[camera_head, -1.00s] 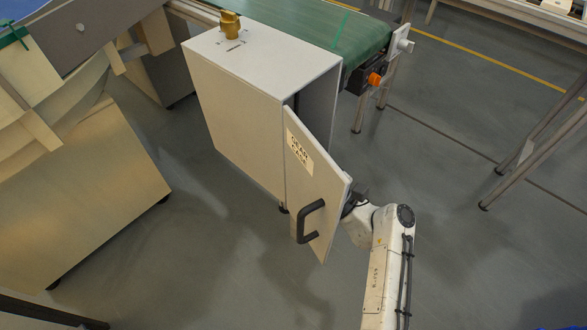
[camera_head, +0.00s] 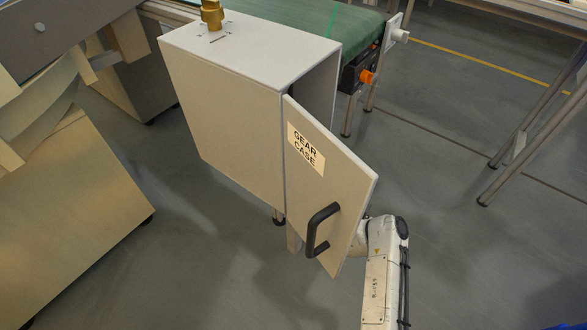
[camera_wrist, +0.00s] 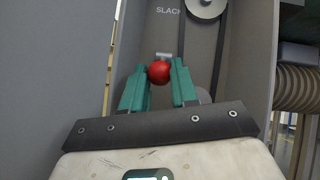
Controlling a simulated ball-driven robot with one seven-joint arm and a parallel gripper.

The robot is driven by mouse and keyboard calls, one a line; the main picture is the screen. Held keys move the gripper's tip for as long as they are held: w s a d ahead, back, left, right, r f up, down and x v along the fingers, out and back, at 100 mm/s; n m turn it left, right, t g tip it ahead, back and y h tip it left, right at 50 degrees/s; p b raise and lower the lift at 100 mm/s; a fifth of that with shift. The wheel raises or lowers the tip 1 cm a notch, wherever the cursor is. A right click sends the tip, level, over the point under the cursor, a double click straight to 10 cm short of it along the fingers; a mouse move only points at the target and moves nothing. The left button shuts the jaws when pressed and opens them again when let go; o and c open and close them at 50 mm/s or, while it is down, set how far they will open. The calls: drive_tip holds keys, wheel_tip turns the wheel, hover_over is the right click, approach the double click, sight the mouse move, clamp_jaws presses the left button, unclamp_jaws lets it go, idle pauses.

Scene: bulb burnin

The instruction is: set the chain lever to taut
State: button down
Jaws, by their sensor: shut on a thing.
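The chain lever's red ball knob (camera_wrist: 159,72) shows in the wrist view, inside the grey case below the printed word SLACK (camera_wrist: 168,10). My gripper (camera_wrist: 160,84) has its two green fingers on either side of the knob and is shut on it. The lever's arm is mostly hidden behind the knob and fingers. In the head view, the gear case (camera_head: 225,115) stands with its door (camera_head: 325,190) swung open. The door hides my gripper and the lever; only my white arm shows at its right.
A belt (camera_wrist: 221,45) and a pale round wheel (camera_wrist: 206,5) are above and right of the knob. A ribbed brown cylinder (camera_wrist: 297,88) is at the right. A brass fitting (camera_head: 211,14) tops the case, and a green conveyor (camera_head: 300,25) runs behind it.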

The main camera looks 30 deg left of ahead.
drive_tip(key=c, duration=1.1)
unclamp_jaws()
drive_tip(key=shift+c, duration=0.2)
drive_tip(key=v, duration=1.1)
